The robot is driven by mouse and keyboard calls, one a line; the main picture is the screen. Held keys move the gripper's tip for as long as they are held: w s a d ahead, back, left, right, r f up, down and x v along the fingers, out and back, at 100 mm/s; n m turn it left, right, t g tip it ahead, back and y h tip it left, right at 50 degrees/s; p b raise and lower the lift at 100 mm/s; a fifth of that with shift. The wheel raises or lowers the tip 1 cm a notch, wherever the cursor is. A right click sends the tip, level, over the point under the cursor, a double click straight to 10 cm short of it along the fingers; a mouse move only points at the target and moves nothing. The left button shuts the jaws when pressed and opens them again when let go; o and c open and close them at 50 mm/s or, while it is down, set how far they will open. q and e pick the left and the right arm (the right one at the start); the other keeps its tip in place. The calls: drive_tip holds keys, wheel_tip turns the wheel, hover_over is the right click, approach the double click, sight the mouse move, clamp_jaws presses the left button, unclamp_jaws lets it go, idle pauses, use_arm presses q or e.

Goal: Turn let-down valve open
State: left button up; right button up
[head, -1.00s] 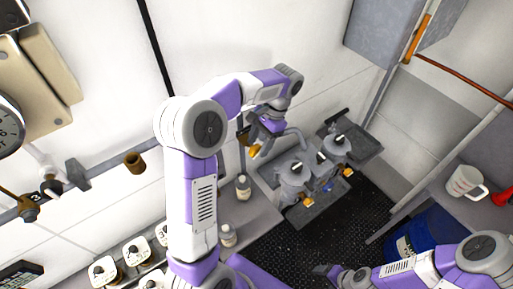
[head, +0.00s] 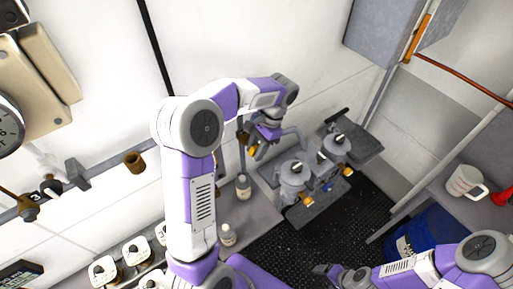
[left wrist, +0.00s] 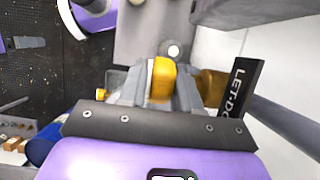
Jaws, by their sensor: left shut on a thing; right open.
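The let-down valve shows in the left wrist view as a yellow handle (left wrist: 162,80) beside a brass body (left wrist: 212,86). A dark label (left wrist: 240,88) reading "LET-DO…" stands at its right, partly cut off by my gripper. My left gripper (left wrist: 158,92) is shut on the yellow handle, with a grey finger on each side of it. In the head view my left gripper (head: 262,138) is at the back wall, left of the grey pots, and hides most of the valve. My right gripper (head: 326,271) is open and empty at the lower middle, over the dark mat.
Two grey pots with yellow parts (head: 293,178) (head: 336,147) stand right of my left gripper. Small bottles (head: 243,187) (head: 228,235) stand below it. A blue drum (head: 425,235) and a white mug (head: 465,182) are at the right. The black perforated mat (head: 300,240) is clear.

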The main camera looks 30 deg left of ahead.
use_arm(q)
drive_tip(key=shift+s+f+t+h+b, duration=0.15)
drive_tip(key=shift+t+h+b, duration=0.25)
drive_tip(key=shift+b, duration=0.5)
drive_tip(key=t+h+b, duration=0.1)
drive_tip(key=t+b, duration=0.1)
drive_tip(key=b, duration=0.2)
drive_tip(key=t+h+b, duration=0.1)
drive_tip(key=t+b, duration=0.2)
drive_tip(key=b, duration=0.2)
drive_tip(key=t+h+b, duration=0.1)
drive_tip(key=t+b, duration=0.2)
drive_tip(key=b, duration=0.1)
drive_tip(key=shift+s+a+f, duration=0.2)
drive_tip(key=shift+s+f, duration=0.05)
drive_tip(key=shift+s, duration=0.05)
drive_tip(key=shift+r+t+b, duration=0.15)
drive_tip(key=shift+t+b, duration=0.55)
drive_tip(key=shift+b, duration=0.45)
drive_tip(key=o, duration=1)
drive_tip(key=shift+c, duration=0.2)
drive_tip(key=p+v, duration=0.2)
drive_tip(key=v, duration=1)
drive_tip(key=shift+a, duration=0.25)
